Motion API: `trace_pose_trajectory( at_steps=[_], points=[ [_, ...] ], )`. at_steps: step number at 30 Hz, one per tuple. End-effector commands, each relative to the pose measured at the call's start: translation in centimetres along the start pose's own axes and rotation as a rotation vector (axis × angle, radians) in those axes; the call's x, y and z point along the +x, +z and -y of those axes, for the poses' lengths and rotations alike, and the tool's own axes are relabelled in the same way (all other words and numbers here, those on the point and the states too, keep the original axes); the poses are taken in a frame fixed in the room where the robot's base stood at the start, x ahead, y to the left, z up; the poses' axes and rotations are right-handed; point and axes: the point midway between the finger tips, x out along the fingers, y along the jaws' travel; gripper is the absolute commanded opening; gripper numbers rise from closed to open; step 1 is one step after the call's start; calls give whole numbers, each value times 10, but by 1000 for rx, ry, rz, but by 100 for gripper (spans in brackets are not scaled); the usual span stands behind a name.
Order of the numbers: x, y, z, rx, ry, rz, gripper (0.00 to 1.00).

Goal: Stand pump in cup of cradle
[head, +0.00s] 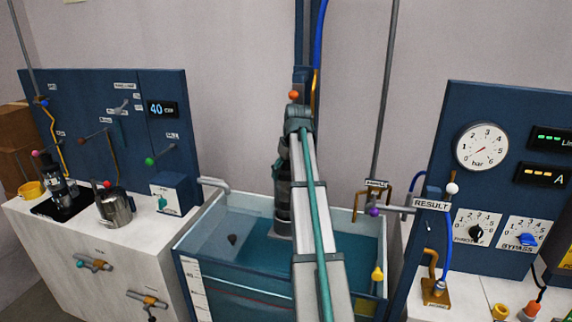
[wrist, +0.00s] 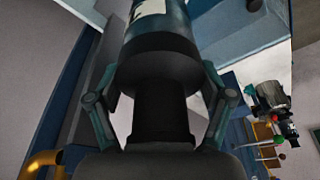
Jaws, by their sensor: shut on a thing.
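The pump (wrist: 158,60) is a dark cylinder with a teal upper body, a white label and a narrower black neck. It fills the middle of the wrist view. My gripper (wrist: 162,92) is shut on it, with one teal finger on each side. In the head view a dark and grey upright form hangs over the tank behind my arm; I cannot tell where gripper ends and pump begins there. My arm hides part of it. I cannot make out the cradle or its cup for certain in either view.
A tank of teal water (head: 345,250) stands in the middle. A white bench (head: 75,240) at left carries a metal jug (head: 116,208) and a black tray. A blue gauge panel (head: 490,130) stands at right. Pipes and a RESULT sign (head: 432,204) flank the tank's right side.

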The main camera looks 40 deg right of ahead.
Motion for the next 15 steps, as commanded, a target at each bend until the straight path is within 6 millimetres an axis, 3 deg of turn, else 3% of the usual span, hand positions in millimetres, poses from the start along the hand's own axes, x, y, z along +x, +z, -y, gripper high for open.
trace_pose_trajectory(
  at_steps=[15],
  points=[
    [9,2,0,0,1,-5,10]
  ],
)
